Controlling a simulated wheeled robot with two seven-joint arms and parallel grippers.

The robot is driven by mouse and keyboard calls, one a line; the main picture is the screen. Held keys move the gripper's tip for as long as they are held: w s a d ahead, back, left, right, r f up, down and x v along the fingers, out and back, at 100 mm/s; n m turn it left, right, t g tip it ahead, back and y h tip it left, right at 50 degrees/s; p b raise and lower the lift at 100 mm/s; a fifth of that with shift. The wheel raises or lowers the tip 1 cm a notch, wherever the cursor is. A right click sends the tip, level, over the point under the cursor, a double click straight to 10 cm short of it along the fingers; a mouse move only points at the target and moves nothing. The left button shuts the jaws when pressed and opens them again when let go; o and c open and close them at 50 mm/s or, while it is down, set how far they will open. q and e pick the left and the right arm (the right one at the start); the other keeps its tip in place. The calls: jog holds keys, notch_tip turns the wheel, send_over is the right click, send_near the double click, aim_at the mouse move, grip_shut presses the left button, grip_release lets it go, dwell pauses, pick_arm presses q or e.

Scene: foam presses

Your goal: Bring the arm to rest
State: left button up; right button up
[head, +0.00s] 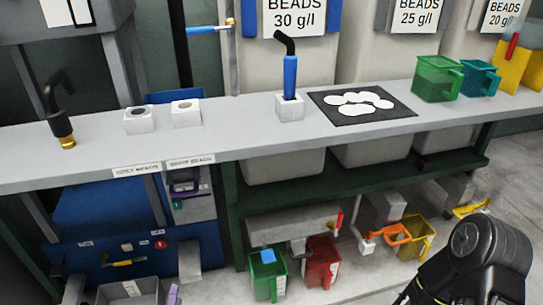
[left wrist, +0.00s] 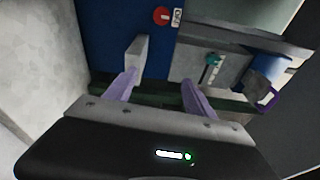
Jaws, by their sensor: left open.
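My left gripper (left wrist: 160,92) is open, with its two purple fingers apart and nothing between them. In the left wrist view it faces the blue machine front (left wrist: 120,25), with a grey block beyond the left finger. A black arm link of mine stands at the bottom right of the head view. My right gripper does not show.
The grey bench (head: 225,145) holds a blue-handled tool (head: 290,78) in a white block, a black mat (head: 330,110) with white discs, and green (head: 437,85) and teal (head: 478,80) jugs. Below stand green (head: 265,278) and red (head: 322,268) containers. The blue machine (head: 100,255) is at left.

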pick_arm(q)
jog(key=s+d+r+m+g+h, duration=0.1)
jog(key=s+d+m+g+h, duration=0.1)
jog(key=d+m+h, duration=0.55)
jog(key=s+d+r+m+g+h, duration=0.1)
jog(key=d+r+m+g+h, duration=0.2)
jog(key=d, duration=0.8)
jog(key=s+d+m+g+h, duration=0.2)
jog(key=d+m+h, duration=0.3)
jog(key=d+m, duration=0.3)
jog(key=s+d+f+m+g, duration=0.1)
jog(key=s+d+m+g, duration=0.8)
jog(key=s, duration=0.3)
jog(key=s+a+f+m+g+y, duration=0.35)
jog(key=s+m, duration=0.45)
jog(key=m, duration=0.3)
jog(key=w+a+r+m+t+y, duration=0.25)
jog(key=a+m+y, duration=0.25)
jog(key=m, duration=0.8)
notch_tip(320, 180, up, 25)
jog(key=d+m+p, duration=0.1)
jog(key=p, duration=2.3)
jog(key=shift+r, duration=0.15)
